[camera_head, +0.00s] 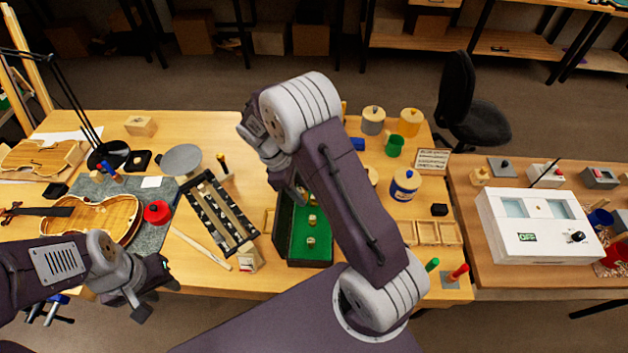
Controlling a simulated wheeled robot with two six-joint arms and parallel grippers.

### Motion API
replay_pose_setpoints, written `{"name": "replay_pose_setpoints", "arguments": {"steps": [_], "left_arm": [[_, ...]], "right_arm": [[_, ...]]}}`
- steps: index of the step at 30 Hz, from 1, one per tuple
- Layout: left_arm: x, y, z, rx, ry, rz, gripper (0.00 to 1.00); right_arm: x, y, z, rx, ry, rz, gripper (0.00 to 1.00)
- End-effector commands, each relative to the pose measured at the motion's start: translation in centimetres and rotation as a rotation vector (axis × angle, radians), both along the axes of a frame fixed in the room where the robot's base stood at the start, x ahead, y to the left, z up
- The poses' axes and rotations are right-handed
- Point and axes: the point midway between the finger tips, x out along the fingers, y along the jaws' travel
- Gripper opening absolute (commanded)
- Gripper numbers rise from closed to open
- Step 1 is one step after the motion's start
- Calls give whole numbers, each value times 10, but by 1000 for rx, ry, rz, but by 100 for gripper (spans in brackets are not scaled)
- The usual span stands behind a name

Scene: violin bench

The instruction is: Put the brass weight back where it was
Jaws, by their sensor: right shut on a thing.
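My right gripper (291,191) is above the upper left part of an open dark box (284,237) with a green lining. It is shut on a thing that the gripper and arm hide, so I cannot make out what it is. Two small brass-coloured weights (311,241) stand on the green lining, one behind the other. My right arm covers the box's upper right part. My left gripper (157,299) is open and empty at the table's front left edge, away from the box.
A black tray with wooden strips (217,214) lies left of the box, with a small boxed item (247,259) near its front end. A violin body (107,217) and a red tin (157,212) are further left. Wooden compartments (428,233) and a blue-labelled jar (404,185) stand to the right.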

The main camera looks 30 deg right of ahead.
Motion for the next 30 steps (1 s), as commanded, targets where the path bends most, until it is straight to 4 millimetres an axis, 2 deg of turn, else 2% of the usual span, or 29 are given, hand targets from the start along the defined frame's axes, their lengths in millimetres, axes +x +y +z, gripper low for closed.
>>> {"name": "replay_pose_setpoints", "arguments": {"steps": [5, 12, 15, 19, 21, 24, 30], "left_arm": [[0, 0, -10, 0, 0, 0, 35], [0, 0, -44, 0, 0, 0, 35], [0, 0, -57, 0, 0, 0, 35], [0, 0, -77, 0, 0, 0, 35], [0, 0, -96, 0, 0, 0, 35], [0, 0, -108, 0, 0, 0, 35], [0, 0, -110, 0, 0, 0, 35]], "right_arm": [[14, -19, -11, -1, 1, 471, 0], [32, -58, -28, -1, -2, 1191, 0], [36, -72, -32, -3, -3, 1384, 0], [35, -88, -39, -5, -6, 1508, 0], [28, -102, -48, -6, -5, 1507, 0], [22, -116, -48, -5, -4, 1474, 0], [21, -125, -45, -1, 1, 1452, 0]]}}
